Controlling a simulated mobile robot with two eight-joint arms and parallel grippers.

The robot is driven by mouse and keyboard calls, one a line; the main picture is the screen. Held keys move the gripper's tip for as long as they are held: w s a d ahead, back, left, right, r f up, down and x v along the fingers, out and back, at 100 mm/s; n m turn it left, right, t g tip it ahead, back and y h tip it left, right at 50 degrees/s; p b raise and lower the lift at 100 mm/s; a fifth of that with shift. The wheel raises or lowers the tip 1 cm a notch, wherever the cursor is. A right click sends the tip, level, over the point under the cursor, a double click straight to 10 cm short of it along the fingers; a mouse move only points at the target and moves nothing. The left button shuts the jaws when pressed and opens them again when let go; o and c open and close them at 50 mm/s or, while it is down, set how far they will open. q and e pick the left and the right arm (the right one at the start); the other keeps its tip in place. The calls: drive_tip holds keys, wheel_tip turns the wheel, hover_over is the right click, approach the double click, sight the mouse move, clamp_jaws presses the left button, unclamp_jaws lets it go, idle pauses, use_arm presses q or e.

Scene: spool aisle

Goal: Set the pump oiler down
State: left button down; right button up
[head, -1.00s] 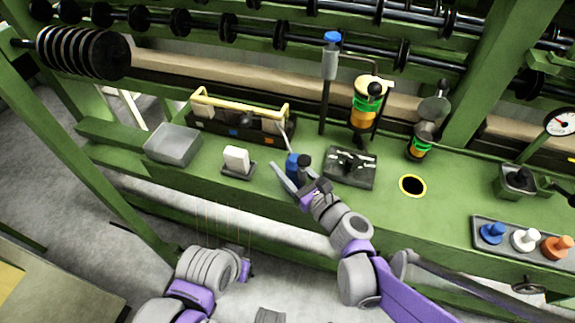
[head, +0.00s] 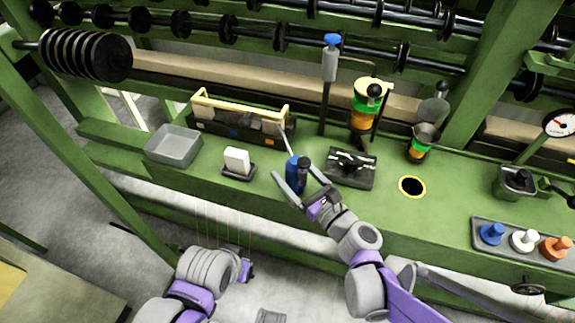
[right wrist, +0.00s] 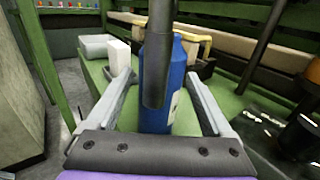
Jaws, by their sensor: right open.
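The pump oiler (head: 292,176) is a blue can with a dark pump part and a thin pale spout. It stands upright on the green bench (head: 225,199), left of the black block. My right gripper (head: 297,180) is open, with one finger on each side of the oiler. In the right wrist view the blue oiler (right wrist: 175,85) stands between the spread fingers, its dark handle close in front; gaps show beside it. My left arm shows low on the left; whether its gripper (head: 243,268) is open or shut is unclear.
A grey tray (head: 172,146), a white block on a dark base (head: 238,162) and a yellow-handled tool carrier (head: 240,120) stand left and behind. A black fixture (head: 350,167) is close on the right. Beyond it is a yellow-rimmed hole (head: 412,187).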

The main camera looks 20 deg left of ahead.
drive_tip(key=v, duration=0.9)
drive_tip(key=shift+s+d, duration=0.25)
drive_tip(key=s+d+f+n+g+h, duration=0.5)
drive_tip(key=s+d+f+n+h, duration=0.25)
drive_tip(key=n, duration=0.85)
drive_tip(key=s+d+f+n+h, duration=0.1)
drive_tip(key=s+d+n+h, duration=0.2)
drive_tip(key=d, duration=0.4)
drive_tip(key=s+d+f+n+g+h, duration=0.1)
drive_tip(key=s+d+n+h, duration=0.2)
drive_tip(key=d+n, duration=0.3)
drive_tip(key=shift+s+d+f+n+h, duration=0.3)
drive_tip(key=shift+s+d+f+h, duration=0.1)
drive_tip(key=shift+s, duration=0.15)
